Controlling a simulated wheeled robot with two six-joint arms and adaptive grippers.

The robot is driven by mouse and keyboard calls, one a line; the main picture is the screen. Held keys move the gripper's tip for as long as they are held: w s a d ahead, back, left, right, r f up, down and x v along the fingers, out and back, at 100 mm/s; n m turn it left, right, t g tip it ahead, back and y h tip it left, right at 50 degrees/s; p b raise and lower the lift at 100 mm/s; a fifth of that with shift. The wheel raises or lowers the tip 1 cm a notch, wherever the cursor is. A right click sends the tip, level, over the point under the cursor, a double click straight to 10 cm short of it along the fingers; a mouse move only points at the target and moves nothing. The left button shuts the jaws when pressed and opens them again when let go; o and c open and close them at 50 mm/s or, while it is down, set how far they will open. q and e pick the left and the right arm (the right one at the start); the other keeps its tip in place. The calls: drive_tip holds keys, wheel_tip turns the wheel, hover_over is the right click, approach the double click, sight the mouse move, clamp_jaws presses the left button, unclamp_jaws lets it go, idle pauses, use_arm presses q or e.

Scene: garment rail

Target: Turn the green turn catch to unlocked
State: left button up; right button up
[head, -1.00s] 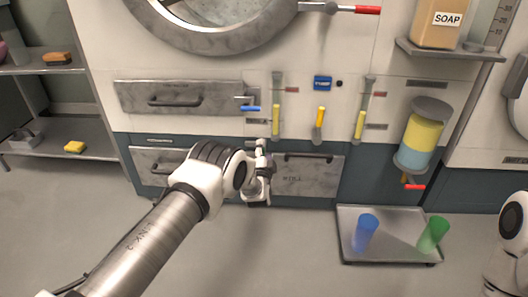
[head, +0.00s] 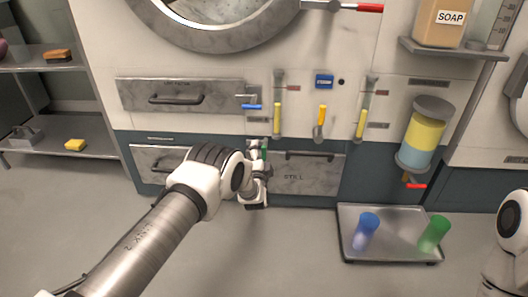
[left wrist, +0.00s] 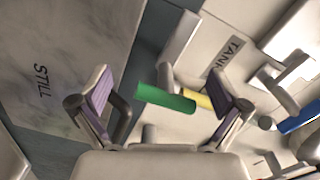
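The green turn catch (left wrist: 166,98) shows in the left wrist view as a short green bar, lying slightly tilted between my spread fingers. In the head view only a small green bit (head: 265,146) of it shows, at the top left of the STILL drawer. My left gripper (left wrist: 162,84) is open, with a purple-padded finger on each side of the catch. I see no clear contact between the pads and the bar. In the head view my left gripper (head: 260,160) is in front of the catch and hides its mount. My right gripper is out of view.
The STILL drawer (head: 312,178) lies to the right of the catch. A blue-handled lever (head: 251,107) and yellow handles (head: 277,118) are above it. A tray (head: 390,257) with a blue cup (head: 365,231) and a green cup (head: 433,233) stands on the floor at right.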

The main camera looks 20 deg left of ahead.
use_arm(q)
drive_tip(key=shift+d+r, duration=0.2)
drive_tip(key=shift+r, duration=0.2)
drive_tip(key=shift+s+d, duration=0.25)
drive_tip(key=shift+s, duration=0.05)
drive_tip(key=v, duration=1.1)
drive_tip(key=shift+a, duration=0.2)
drive_tip(key=shift+s+f, duration=0.1)
drive_tip(key=shift+s, duration=0.05)
